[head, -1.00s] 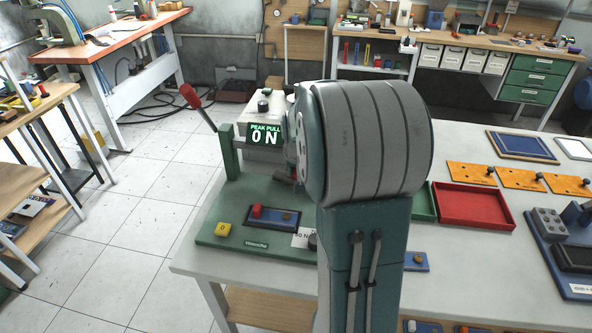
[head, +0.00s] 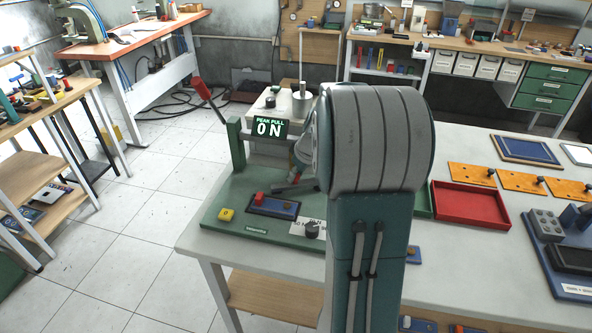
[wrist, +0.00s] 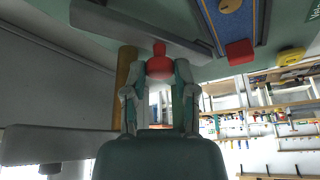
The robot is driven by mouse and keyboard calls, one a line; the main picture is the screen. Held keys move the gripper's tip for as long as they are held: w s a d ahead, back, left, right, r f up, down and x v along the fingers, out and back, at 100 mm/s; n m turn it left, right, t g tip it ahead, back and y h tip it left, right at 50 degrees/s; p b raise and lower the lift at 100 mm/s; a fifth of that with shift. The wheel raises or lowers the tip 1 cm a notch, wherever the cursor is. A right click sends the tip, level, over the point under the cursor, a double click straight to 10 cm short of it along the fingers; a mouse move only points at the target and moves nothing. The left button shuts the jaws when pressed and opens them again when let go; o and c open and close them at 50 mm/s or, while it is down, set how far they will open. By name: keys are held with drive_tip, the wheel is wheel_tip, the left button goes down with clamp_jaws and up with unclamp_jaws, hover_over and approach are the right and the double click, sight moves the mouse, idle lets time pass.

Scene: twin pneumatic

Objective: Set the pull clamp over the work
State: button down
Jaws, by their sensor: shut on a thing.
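In the wrist view my gripper (wrist: 159,82) is shut on a red knob (wrist: 159,62), which sits between its fingertips. A grey bar (wrist: 135,28), which looks like the pull clamp's arm, lies right by the knob above the green base. In the head view a dark grey bar (head: 292,187) shows low over the green base (head: 215,212), beside my arm. The display (head: 269,128) reads "PEAK PULL 0 N". I cannot tell whether the bar lies over any work.
A red-handled lever (head: 204,90) stands at the left of the fixture, by a green post (head: 236,144). A blue panel (head: 281,211) with a red button (head: 260,198) and a yellow button (head: 226,214) are in front. A red tray (head: 470,222) lies to the right.

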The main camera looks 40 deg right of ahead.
drive_tip(key=n, duration=0.1)
drive_tip(key=s+n, duration=0.1)
drive_tip(key=s+n+y, duration=0.1)
drive_tip(key=shift+a+f+g, duration=0.15)
drive_tip(key=shift+a+g, duration=0.1)
drive_tip(key=shift+g, duration=0.05)
drive_tip(key=shift+s+n+y, duration=0.5)
drive_tip(key=shift+s+n, duration=0.1)
drive_tip(key=shift+n, duration=0.7)
drive_tip(key=shift+c, duration=2.1)
unclamp_jaws()
drive_tip(key=shift+d+r, duration=0.1)
drive_tip(key=shift+r, duration=0.15)
drive_tip(key=v, duration=1.1)
drive_tip(key=shift+r, duration=0.2)
